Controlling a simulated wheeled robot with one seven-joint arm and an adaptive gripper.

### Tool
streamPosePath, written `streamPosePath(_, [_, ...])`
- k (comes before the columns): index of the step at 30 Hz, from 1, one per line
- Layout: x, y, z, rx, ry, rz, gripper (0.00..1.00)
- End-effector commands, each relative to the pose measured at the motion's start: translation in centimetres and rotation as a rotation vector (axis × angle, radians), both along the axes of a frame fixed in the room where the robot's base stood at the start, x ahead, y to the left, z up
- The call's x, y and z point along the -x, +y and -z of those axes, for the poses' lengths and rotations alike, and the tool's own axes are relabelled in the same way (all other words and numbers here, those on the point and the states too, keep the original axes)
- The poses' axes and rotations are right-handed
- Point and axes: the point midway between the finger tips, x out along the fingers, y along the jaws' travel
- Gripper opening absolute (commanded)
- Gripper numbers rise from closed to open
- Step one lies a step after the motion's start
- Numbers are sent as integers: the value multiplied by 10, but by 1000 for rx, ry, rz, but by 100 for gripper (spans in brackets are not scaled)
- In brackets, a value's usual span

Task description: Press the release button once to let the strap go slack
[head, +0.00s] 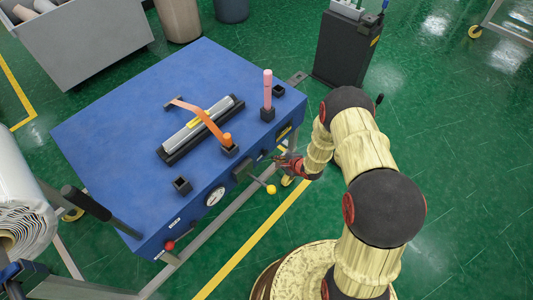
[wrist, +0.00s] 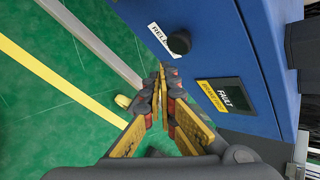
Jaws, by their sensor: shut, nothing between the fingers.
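The release button is a round black knob (wrist: 179,42) on the blue front panel in the wrist view, beside a white label (wrist: 164,40) whose lettering is partly hidden. My gripper (wrist: 162,78) is shut and empty, its fingertips just below the button in that picture, apart from it. In the head view my gripper (head: 284,161) is at the right end of the panel. The orange strap (head: 205,117) runs over a silver bar (head: 197,124) on the blue table (head: 110,125), ending at an orange knob in a black socket (head: 230,150).
A yellow-black fault plate (wrist: 225,95) sits right of the button. A pink post (head: 267,88) stands on the table. Green floor is clear in front.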

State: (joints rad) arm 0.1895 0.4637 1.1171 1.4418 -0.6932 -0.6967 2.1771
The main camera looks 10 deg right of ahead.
Motion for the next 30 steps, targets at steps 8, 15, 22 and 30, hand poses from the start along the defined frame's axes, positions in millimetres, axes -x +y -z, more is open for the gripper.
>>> streamPosePath(8, [21,-16,-1,0,2,3,0])
streamPosePath(15, [28,-20,-1,0,-1,0,0])
streamPosePath(22, [28,-20,0,0,0,0,0])
streamPosePath(30, [28,-20,-1,0,-1,0,0])
